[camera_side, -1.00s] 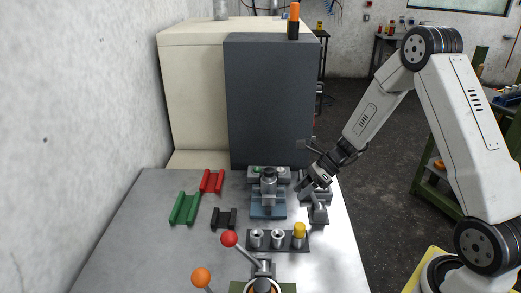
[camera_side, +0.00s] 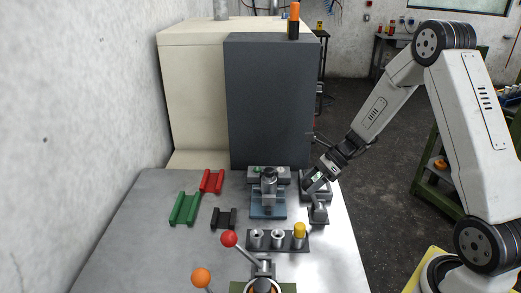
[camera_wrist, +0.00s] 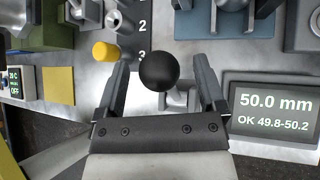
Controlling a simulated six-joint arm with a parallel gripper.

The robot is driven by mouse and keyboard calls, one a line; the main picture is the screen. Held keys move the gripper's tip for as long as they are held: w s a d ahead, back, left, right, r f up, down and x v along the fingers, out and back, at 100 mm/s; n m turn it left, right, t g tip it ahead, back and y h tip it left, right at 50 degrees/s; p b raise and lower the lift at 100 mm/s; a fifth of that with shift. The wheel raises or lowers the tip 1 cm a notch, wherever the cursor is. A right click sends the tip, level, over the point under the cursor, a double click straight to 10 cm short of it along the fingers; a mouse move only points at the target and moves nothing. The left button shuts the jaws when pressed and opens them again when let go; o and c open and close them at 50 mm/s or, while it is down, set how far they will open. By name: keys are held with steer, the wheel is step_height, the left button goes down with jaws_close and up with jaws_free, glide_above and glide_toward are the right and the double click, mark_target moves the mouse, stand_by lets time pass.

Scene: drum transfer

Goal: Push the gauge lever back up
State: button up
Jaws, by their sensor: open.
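The gauge lever shows in the wrist view as a round black knob (camera_wrist: 159,71), with a grey metal part just behind it. My gripper (camera_wrist: 162,62) is open, with one finger on each side of the knob. I cannot tell whether either finger touches it. The gauge display (camera_wrist: 275,112) at the right of the wrist view reads 50.0 mm, OK 49.8-50.2. In the side view my gripper (camera_side: 309,188) is low over the right edge of the bench, by the gauge. The lever is hard to make out there.
A numbered rack (camera_side: 268,242) holding a yellow-capped piece (camera_side: 299,230) stands in front of the gauge. A blue-based fixture (camera_side: 268,207) is to the left. Red (camera_side: 211,181), green (camera_side: 184,209) and black (camera_side: 223,217) cradles lie farther left. A dark cabinet (camera_side: 268,105) stands behind.

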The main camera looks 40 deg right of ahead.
steer(key=shift+v, duration=2.35)
steer(key=s+a+n+h, duration=0.4)
steer(key=s+a+n, duration=0.1)
steer(key=n, duration=0.8)
steer(key=s+a+r+n+g+h, duration=0.1)
steer(key=s+a+n+h, duration=0.3)
steer(key=n, duration=0.9)
steer(key=s+a, duration=0.2)
steer(key=a, duration=0.1)
steer(key=shift+r+n+h, duration=0.25)
steer(key=shift+n+h, duration=0.15)
